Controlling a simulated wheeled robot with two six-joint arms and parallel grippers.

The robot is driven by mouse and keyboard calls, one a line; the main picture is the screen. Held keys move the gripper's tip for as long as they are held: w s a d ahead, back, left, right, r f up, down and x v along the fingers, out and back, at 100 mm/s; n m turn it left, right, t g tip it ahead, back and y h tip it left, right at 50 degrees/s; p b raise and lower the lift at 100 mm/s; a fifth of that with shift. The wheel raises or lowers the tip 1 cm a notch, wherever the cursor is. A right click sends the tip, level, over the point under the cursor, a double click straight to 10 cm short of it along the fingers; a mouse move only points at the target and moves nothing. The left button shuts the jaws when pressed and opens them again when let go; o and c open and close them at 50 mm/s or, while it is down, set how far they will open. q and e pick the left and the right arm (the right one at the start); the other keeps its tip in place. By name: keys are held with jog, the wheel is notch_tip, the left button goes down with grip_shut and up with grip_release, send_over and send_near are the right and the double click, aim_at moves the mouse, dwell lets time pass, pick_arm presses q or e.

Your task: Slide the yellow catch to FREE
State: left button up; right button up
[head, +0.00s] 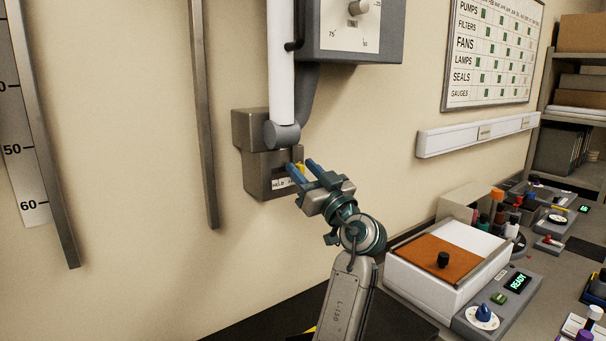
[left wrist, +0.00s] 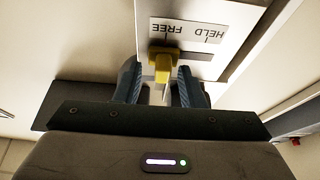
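The yellow catch (left wrist: 163,62) sits on a grey wall-mounted box (head: 262,186). In the left wrist view, which shows the label upside down, the catch lines up with the word FREE on the white label (left wrist: 195,32); the slot toward HELD is bare. In the head view the catch (head: 300,167) is mostly hidden behind my fingers. My left gripper (head: 303,168) is open at the front of the box. Its blue fingers, also in the left wrist view (left wrist: 161,88), stand on either side of the catch, with gaps showing. My right gripper is not in view.
A white column (head: 281,75) rises above the box to a grey gauge housing (head: 388,48). A vertical rail (head: 204,115) runs on the wall at left. At right, a bench holds an orange-and-white-topped unit (head: 435,262) and a READY panel (head: 517,282).

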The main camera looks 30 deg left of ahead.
pick_arm(q)
jog(key=shift+w, duration=0.2)
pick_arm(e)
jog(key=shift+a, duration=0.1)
pick_arm(q)
jog(key=shift+s, duration=0.1)
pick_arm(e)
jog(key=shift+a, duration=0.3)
